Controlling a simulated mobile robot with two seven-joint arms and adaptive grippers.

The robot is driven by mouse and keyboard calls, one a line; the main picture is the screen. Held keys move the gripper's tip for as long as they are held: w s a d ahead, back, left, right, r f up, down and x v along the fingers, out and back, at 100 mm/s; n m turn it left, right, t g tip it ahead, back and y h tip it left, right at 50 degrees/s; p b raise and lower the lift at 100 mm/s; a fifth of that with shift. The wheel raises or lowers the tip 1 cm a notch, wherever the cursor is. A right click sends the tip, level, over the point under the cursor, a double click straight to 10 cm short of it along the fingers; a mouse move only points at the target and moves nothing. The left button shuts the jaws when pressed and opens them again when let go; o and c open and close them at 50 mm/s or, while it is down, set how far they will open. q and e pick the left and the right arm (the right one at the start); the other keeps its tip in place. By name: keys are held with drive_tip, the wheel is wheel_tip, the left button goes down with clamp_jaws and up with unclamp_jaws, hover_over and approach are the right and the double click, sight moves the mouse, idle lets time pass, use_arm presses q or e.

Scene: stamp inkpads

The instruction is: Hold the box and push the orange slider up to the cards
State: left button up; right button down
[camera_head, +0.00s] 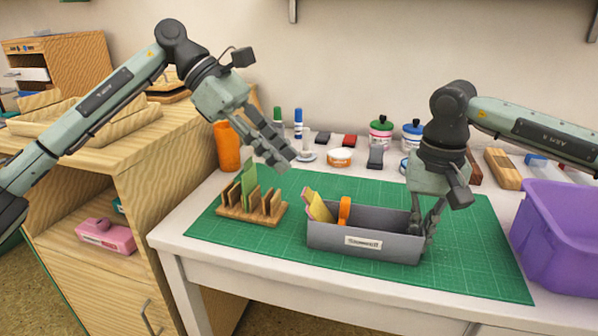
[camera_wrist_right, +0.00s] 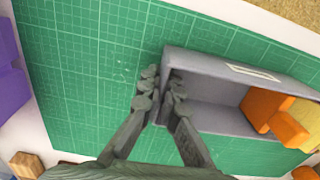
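The grey box (camera_head: 375,245) with a white label stands on the green mat. Yellow cards (camera_head: 318,206) lean at its left end. The orange slider (camera_head: 344,211) stands just right of them with little visible gap; it also shows in the right wrist view (camera_wrist_right: 268,112). My right gripper (camera_head: 424,240) is at the box's right end. In the right wrist view its fingers (camera_wrist_right: 164,88) straddle the end wall, one inside and one outside, closed against it. My left gripper (camera_head: 284,158) hangs in the air behind and left of the box, empty; its finger gap is unclear.
A wooden rack (camera_head: 250,213) with upright cards stands left of the box. A purple bin (camera_head: 560,240) is at the right table edge. An orange bottle (camera_head: 227,146), jars and inkpads line the back. The mat in front of the box is clear.

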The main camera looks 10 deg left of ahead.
use_arm(q)
drive_tip(key=shift+a+r, duration=0.45)
approach(344, 199)
drive_tip(key=x, duration=1)
drive_tip(key=shift+d+f, duration=0.15)
drive_tip(key=shift+c, duration=0.4)
clamp_jaws()
